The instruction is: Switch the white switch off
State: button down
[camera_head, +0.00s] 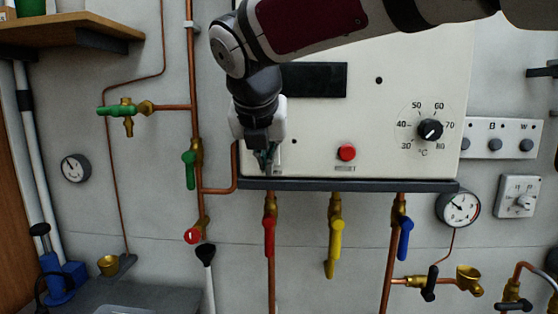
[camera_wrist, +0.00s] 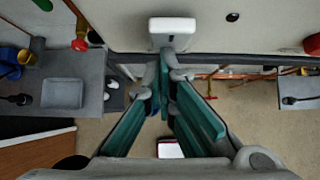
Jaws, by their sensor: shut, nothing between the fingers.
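The white switch (camera_wrist: 172,25) shows in the wrist view as a small white block on the pale panel, with a grey lower part. In the head view it is mostly hidden behind my gripper (camera_head: 265,160), at the lower left of the boiler panel (camera_head: 320,130). My gripper is shut and empty; its green-padded fingers meet at the tips in the wrist view (camera_wrist: 166,65). The tips are just below the switch in that view. I cannot tell whether they touch it, nor which way the switch is set.
A red button (camera_head: 347,152) and a black temperature knob (camera_head: 430,129) are to the right on the panel. Below its dark bottom edge (camera_head: 350,185) hang red (camera_head: 269,235), yellow (camera_head: 334,235) and blue (camera_head: 405,238) valve handles. A green valve handle (camera_head: 190,170) is at left.

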jog(key=shift+r, duration=0.2)
jog(key=shift+r+p, duration=0.75)
jog(key=shift+r, duration=0.05)
jog(key=shift+f, duration=0.1)
